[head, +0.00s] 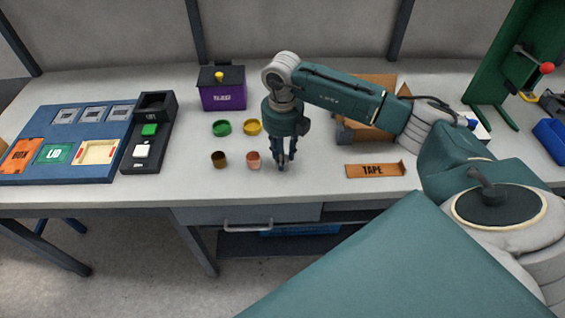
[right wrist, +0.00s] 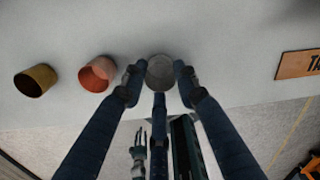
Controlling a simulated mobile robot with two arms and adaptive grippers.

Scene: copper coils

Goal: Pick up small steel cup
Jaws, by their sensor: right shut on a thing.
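The small steel cup (right wrist: 160,72) is a grey round shape between the fingertips of my right gripper (right wrist: 158,82) in the right wrist view. The fingers are shut on it from both sides. In the head view my right gripper (head: 283,163) points down near the front of the bench, and its fingers hide most of the cup. Whether the cup touches the bench is not clear. A small pronged shape low in the right wrist view looks like my left gripper (right wrist: 138,148); its opening is too small to judge.
A copper cup (head: 253,160) and a brown cup (head: 219,159) stand left of my right gripper. A purple box (head: 222,92) stands farther back. A TAPE sign (head: 374,170) lies to the right.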

